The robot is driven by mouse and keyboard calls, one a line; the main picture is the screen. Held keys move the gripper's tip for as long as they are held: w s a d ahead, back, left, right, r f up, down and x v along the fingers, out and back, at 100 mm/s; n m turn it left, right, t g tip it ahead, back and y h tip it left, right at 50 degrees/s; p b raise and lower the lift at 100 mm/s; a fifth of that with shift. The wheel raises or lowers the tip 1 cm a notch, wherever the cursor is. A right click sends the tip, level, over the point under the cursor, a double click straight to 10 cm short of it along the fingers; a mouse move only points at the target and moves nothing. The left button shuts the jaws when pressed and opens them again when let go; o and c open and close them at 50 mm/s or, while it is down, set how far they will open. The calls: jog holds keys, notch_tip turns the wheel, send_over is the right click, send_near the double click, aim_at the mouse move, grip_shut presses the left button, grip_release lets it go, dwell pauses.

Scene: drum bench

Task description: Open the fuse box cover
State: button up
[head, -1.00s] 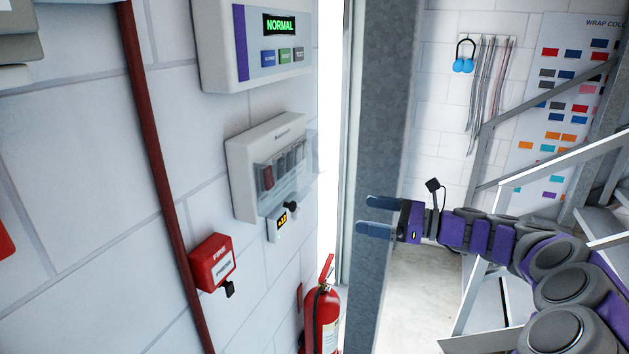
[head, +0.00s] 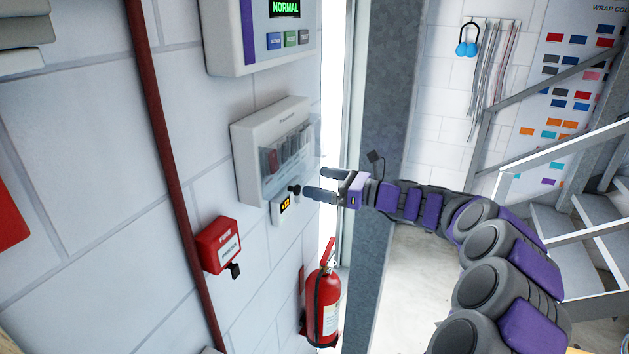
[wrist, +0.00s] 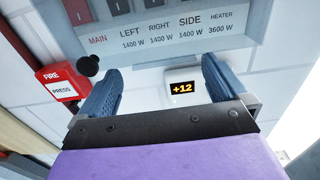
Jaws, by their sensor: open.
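The fuse box (head: 250,172) is a pale grey case on the left wall. Its clear cover (head: 292,152) stands over a row of fuses, one of them red. In the wrist view, the cover's lower part (wrist: 200,42) reads MAIN, LEFT, RIGHT, SIDE and HEATER. The cover looks closed. My gripper (head: 325,186) is open and empty, at the lower right of the box. In the wrist view its two blue fingers (wrist: 158,85) spread below the label row. A dark round knob (wrist: 89,66) shows near the left finger; I cannot tell if they touch.
A small display (head: 285,205) reading +12 sits just under the box. A red fire call point (head: 219,245) is lower left, a panel reading NORMAL (head: 262,35) above, and a fire extinguisher (head: 322,308) below. A grey steel post (head: 382,130) stands right of the wall.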

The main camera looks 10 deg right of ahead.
jog(key=shift+w+a, duration=0.35)
jog(key=shift+a, duration=0.1)
jog(key=shift+w+d, duration=0.15)
jog(key=shift+w, duration=0.2)
jog(key=shift+d, duration=0.1)
